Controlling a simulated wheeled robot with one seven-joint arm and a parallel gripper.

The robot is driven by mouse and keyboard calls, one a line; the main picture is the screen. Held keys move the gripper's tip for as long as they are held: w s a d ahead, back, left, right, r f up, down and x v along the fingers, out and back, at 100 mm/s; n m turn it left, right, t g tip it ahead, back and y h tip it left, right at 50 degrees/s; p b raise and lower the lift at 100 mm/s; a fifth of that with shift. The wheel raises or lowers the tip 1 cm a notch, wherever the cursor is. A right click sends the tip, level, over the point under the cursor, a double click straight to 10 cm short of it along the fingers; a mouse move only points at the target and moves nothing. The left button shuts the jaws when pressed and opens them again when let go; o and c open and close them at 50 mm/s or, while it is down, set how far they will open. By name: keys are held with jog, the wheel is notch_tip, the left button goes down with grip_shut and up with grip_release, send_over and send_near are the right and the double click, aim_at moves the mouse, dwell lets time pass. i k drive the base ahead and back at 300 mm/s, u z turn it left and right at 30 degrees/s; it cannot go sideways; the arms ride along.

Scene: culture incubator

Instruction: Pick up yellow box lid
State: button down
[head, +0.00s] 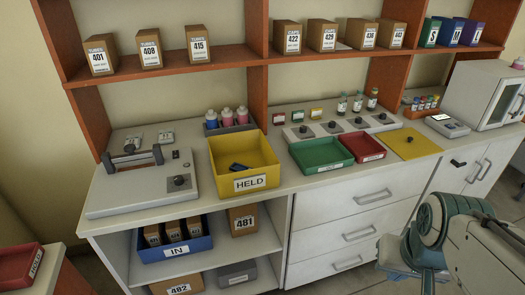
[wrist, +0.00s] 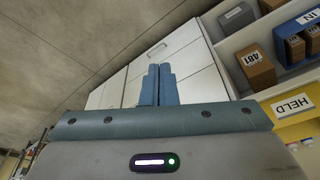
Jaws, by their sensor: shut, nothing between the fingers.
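The yellow lid (head: 411,144) is a flat square plate with a small dark knob. It lies on the right part of the counter, right of the red tray. The open yellow box labelled HELD (head: 246,172) stands left of the middle on the same counter, with a small dark blue item inside. It shows partly at the right edge of the wrist view (wrist: 287,123). My gripper (wrist: 158,84) is shut with its blue fingers together, empty, in front of the white cabinet and away from the lid. The lid is not visible in the wrist view.
A green tray (head: 320,140) and a red tray (head: 362,134) sit left of the lid. A row of knobbed units (head: 342,127) with vials is behind them. A white cabinet (head: 487,92) and a small device (head: 446,126) stand to its right. An orange shelf (head: 330,54) overhangs the counter.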

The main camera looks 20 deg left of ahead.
aim_at(409, 143)
jog(key=z, duration=0.5)
jog(key=k, duration=0.65)
jog(key=z, duration=1)
jog(key=i, duration=2.65)
jog(key=u, duration=0.95)
jog(key=i, duration=0.85)
jog(key=u, duration=1.3)
jog(key=i, duration=0.5)
jog(key=u, duration=0.4)
